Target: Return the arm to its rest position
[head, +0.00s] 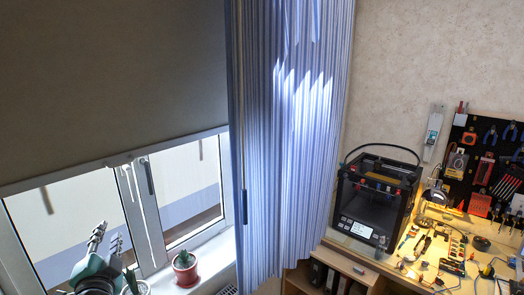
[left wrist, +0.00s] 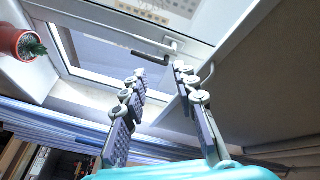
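My left gripper (head: 108,237) is raised in front of the window at the lower left of the head view. In the left wrist view its two fingers (left wrist: 158,72) stand apart with nothing between them, so it is open and empty. The left arm comes in from the bottom edge, and most of it is out of view. My right gripper and right arm are in neither view.
A potted cactus (head: 184,268) stands on the sill close to the right of my left gripper; it also shows in the left wrist view (left wrist: 14,42). The window (head: 185,190), blind (head: 110,80) and striped curtain (head: 285,150) are nearby. A 3D printer (head: 374,200) stands on the workbench.

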